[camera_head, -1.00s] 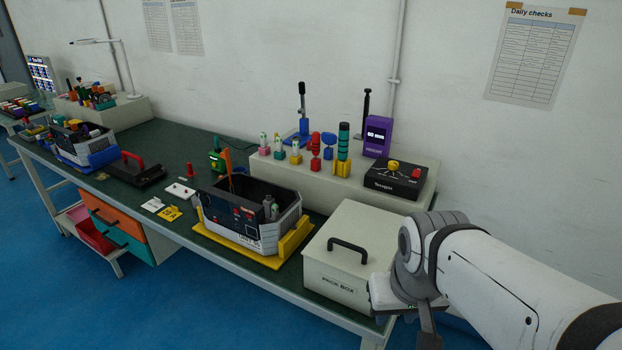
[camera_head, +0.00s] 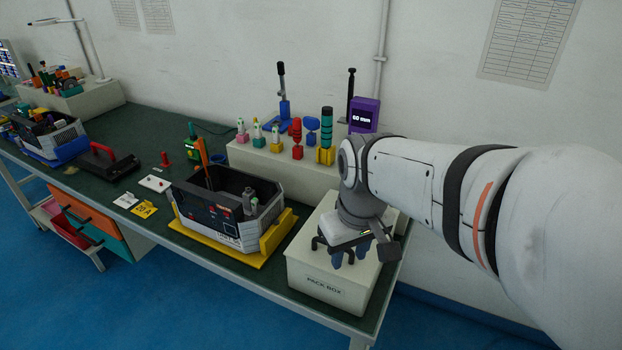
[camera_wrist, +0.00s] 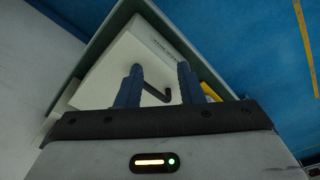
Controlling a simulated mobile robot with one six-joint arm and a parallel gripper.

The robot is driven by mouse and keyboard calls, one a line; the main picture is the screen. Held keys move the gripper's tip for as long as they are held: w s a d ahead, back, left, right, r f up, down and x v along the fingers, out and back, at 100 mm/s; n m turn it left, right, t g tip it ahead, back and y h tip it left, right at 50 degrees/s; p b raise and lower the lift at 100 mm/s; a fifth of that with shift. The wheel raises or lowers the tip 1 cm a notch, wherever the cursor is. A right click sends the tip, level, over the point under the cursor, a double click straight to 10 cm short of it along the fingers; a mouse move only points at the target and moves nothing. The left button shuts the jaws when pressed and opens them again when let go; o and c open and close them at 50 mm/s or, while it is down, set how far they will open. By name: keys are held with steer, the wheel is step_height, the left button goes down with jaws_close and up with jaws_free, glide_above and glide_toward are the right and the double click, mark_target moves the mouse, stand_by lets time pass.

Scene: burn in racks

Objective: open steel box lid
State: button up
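The pale steel box (camera_head: 325,285), lettered PACK BOX, stands at the right end of the green bench with its lid shut. Its dark lid handle (camera_head: 318,243) is partly hidden by my gripper (camera_head: 349,258), which is above the lid. In the wrist view the box (camera_wrist: 125,72) lies beyond my fingers, and the handle (camera_wrist: 154,91) shows between the two blue fingers of my gripper (camera_wrist: 160,76). The fingers are apart with nothing held. Whether they touch the handle or lid cannot be told.
A yellow tray (camera_head: 272,240) with a dark-fronted unit (camera_head: 225,212) stands just left of the box. Behind are a raised shelf (camera_head: 245,158) with coloured tools and a purple 60 mm display (camera_head: 363,116). My arm covers the shelf's right end.

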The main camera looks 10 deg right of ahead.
steer(key=w+d+n+g+y+p, duration=0.1)
steer(key=w+n+g, duration=0.2)
steer(key=w+n, duration=0.7)
steer(key=f, duration=0.2)
steer(key=f+m, duration=0.1)
steer(key=f, duration=0.1)
steer(key=a+f+m, duration=0.1)
steer(key=f, duration=0.2)
steer(key=shift+w, duration=0.3)
steer(key=shift+c, duration=0.4)
jaws_close()
